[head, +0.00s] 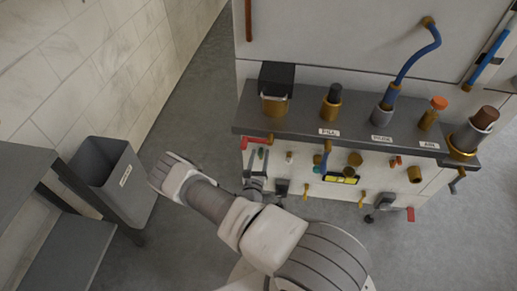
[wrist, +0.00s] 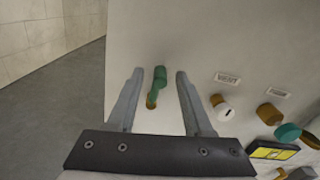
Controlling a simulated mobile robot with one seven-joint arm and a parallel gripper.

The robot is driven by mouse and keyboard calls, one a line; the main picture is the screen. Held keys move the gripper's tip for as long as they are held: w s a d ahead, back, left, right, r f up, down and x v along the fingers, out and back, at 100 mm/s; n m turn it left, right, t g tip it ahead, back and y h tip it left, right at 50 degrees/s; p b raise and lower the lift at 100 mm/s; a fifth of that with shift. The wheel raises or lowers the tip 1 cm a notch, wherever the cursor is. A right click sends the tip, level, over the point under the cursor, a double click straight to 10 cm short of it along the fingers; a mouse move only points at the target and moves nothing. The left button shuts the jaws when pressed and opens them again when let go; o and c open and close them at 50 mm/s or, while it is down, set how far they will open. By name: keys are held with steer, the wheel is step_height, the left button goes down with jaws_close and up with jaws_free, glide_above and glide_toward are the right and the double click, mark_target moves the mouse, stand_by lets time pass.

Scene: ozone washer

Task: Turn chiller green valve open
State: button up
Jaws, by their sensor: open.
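A green valve handle (wrist: 159,77) with a brass stem (wrist: 152,98) sticks out of the white panel in the wrist view. It points upward in that picture. My gripper (wrist: 160,73) is open, with one finger on each side of the green handle and a visible gap to both. In the head view, my gripper (head: 256,183) is in front of the left part of the machine's front, and a small green piece (head: 261,154) shows just above it. I cannot tell from these views how deep the handle sits between the fingers.
A white knob (wrist: 222,108) on a brass base and a second green handle (wrist: 288,132) are right of my gripper. A yellow-and-black display (wrist: 273,150) lies below them. The machine's grey shelf (head: 308,127) carries several fittings. A grey bin (head: 125,180) stands left.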

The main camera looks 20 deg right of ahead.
steer(key=shift+w+d, duration=0.45)
steer(key=shift+w, duration=0.15)
jaws_close()
